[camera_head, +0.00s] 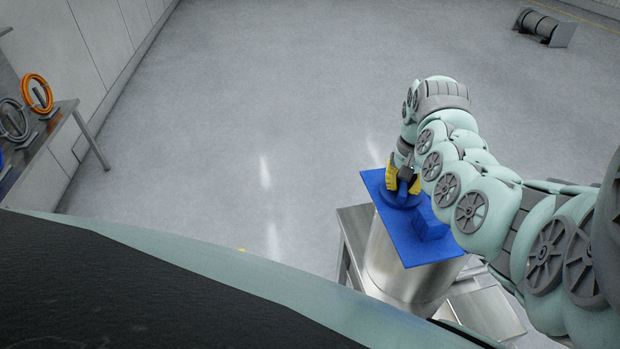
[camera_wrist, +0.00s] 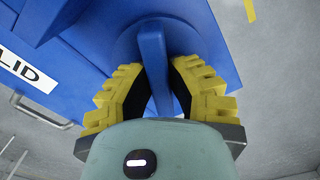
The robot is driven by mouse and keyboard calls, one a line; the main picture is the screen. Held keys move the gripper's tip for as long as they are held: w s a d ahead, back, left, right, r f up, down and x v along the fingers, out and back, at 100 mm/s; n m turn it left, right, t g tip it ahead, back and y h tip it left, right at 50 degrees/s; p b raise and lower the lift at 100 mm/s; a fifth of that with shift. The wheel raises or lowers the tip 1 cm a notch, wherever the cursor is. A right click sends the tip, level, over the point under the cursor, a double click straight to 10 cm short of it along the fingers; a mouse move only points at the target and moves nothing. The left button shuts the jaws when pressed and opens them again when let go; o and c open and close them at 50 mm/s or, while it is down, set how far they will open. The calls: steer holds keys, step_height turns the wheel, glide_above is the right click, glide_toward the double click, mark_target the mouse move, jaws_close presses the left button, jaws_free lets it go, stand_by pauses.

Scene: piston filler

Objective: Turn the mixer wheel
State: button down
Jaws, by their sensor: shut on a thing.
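The blue mixer wheel (camera_head: 398,193) sits on a flat blue lid (camera_head: 418,250) on top of a steel drum (camera_head: 392,265). In the wrist view, the wheel is a round blue disc (camera_wrist: 187,38) with an upright blue bar handle (camera_wrist: 153,60) across it. My gripper (camera_head: 403,179) has yellow ridged fingers. In the wrist view, the gripper (camera_wrist: 158,85) is shut on the bar, with one finger on each side. My fingers hide part of the disc. A blue block (camera_head: 430,222) stands on the lid beside the wheel.
A steel stand (camera_head: 353,225) is by the drum. A label reading "LID" (camera_wrist: 28,70) is on a blue face at the left. A table with orange (camera_head: 37,93) and grey hose coils stands at the far left.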

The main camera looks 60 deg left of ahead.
steer(key=n+p, duration=0.1)
steer(key=n, duration=0.4)
steer(key=shift+w, duration=0.15)
steer(key=shift+n, duration=0.3)
stand_by(0.3)
steer(key=c, duration=0.9)
jaws_free()
step_height(320, 180, up, 10)
steer(key=shift+r, duration=1)
